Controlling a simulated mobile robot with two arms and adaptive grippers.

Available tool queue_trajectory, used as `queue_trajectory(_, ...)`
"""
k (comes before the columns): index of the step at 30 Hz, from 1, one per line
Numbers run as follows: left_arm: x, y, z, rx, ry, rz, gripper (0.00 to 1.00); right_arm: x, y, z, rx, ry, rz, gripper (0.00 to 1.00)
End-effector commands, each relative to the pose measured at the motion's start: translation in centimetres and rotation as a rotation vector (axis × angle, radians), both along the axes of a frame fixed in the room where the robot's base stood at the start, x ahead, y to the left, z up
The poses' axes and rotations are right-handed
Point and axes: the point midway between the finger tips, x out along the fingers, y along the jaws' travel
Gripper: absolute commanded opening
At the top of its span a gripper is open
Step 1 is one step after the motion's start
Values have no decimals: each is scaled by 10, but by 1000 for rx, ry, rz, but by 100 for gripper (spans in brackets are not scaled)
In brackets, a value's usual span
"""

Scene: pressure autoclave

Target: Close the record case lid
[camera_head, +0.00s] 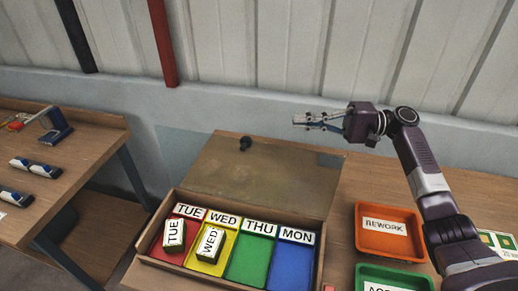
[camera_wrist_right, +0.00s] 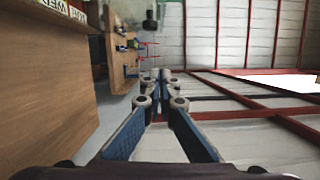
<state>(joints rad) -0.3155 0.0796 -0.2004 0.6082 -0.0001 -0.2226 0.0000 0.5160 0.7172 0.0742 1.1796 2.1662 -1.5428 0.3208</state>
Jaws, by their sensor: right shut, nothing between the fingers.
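The record case (camera_head: 226,283) is a wooden box on the table with red, yellow, green and blue compartments labelled TUE, WED, THU and MON. Its lid (camera_head: 285,178) stands open, leaning back behind the box, with a dark knob (camera_head: 245,143) near its far edge. A TUE block (camera_head: 174,236) stands in the red compartment and a WED block (camera_head: 210,243) in the yellow one. My right gripper (camera_head: 300,121) is shut and empty, to the right of the knob and apart from it; its fingers also show in the wrist view (camera_wrist_right: 161,78). My left gripper is not in view.
An orange REWORK tray (camera_head: 386,252) and a green tray (camera_head: 372,272) lie right of the case. Another table (camera_head: 75,165) with blue-and-white devices stands at the left, across a gap. A ribbed wall (camera_head: 260,50) rises behind.

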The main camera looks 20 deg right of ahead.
Motion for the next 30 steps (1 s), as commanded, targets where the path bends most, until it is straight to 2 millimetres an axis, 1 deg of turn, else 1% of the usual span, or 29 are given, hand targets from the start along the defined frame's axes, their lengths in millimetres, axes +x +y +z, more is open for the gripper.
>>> queue_trajectory(1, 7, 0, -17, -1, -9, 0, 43, 0, 0, -17, 0, 0, 0, 0)
queue_trajectory(3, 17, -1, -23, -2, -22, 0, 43, 0, 0, -24, 0, 0, 0, 0)
queue_trajectory(6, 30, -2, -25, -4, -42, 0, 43, 0, 0, -27, 0, -1, 0, 0)
queue_trajectory(8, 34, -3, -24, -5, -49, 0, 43, 1, 2, -27, 0, 0, 0, 0)
queue_trajectory(11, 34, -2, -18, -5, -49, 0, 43, 4, 10, -24, 1, 0, 1, 0)
queue_trajectory(14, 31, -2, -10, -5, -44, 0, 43, 8, 25, -22, 1, 0, 2, 0)
queue_trajectory(21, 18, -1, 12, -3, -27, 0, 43, 25, 74, -19, 1, 0, 3, 0)
queue_trajectory(24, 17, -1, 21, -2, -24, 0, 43, 33, 95, -19, 1, 0, 3, 0)
queue_trajectory(25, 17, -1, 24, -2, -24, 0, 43, 33, 99, -19, 0, 1, 2, 0)
queue_trajectory(27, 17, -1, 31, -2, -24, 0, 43, 22, 102, -20, -2, 3, 1, 0)
queue_trajectory(30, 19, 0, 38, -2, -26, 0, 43, 13, 108, -19, -1, 2, 1, 0)
